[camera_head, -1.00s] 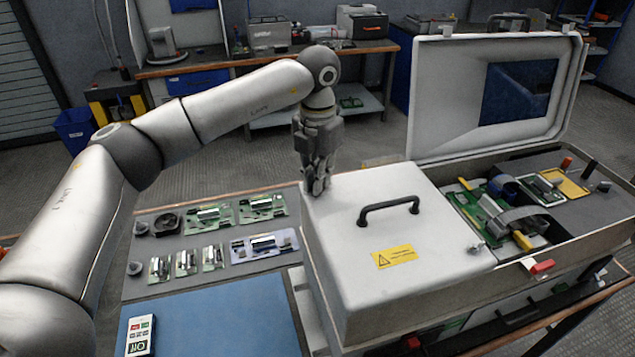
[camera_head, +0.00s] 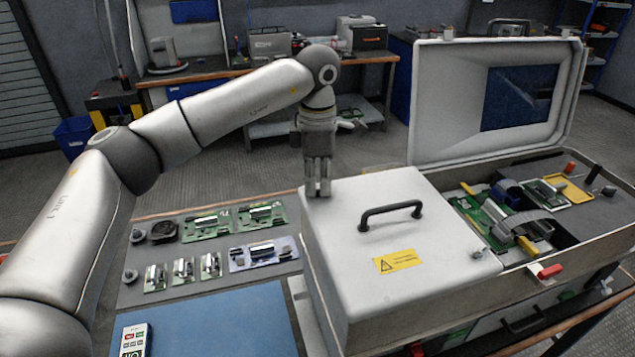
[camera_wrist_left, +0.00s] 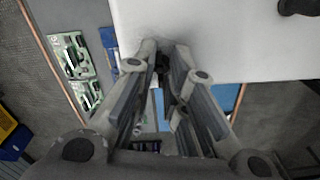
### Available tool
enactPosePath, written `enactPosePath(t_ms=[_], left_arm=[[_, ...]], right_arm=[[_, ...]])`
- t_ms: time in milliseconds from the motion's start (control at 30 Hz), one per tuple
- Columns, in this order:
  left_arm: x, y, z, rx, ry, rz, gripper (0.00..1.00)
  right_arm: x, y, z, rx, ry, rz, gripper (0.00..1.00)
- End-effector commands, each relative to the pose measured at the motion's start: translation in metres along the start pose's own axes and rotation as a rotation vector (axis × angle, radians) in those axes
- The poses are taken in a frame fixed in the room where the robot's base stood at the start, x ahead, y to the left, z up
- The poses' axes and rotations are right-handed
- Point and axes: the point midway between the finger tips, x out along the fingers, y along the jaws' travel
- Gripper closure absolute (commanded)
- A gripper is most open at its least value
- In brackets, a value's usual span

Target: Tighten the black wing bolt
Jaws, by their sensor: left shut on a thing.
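The white metal cover (camera_head: 350,230) with a black handle and a yellow warning label stands at the middle. My left gripper (camera_head: 318,192) points down at the cover's far left corner. In the left wrist view its fingers (camera_wrist_left: 163,55) are closed around a small dark piece, the black wing bolt (camera_wrist_left: 162,66), at the cover's edge. Most of the bolt is hidden between the fingers, and the fingers hide it in the head view. How far it is screwed in cannot be seen. My right gripper is not in view.
Several green circuit boards (camera_head: 205,223) and round black parts lie on the grey bench left of the cover, above a blue mat (camera_head: 215,318). An open case (camera_head: 485,100) with a raised lid stands at the right. The space above the cover is free.

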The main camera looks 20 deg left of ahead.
Motion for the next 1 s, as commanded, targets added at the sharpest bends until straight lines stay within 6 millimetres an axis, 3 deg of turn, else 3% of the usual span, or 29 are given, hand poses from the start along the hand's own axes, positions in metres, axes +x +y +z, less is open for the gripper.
enactPosePath(t_ms=[433,1000], left_arm=[[-0.0036,0.0016,0.0004,0.229,-0.003,0.009,1.0],[-0.0017,0.0009,-0.0002,0.261,0.0,0.005,1.0]], right_arm=[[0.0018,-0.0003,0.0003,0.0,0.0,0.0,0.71],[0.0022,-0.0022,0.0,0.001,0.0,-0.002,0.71]])
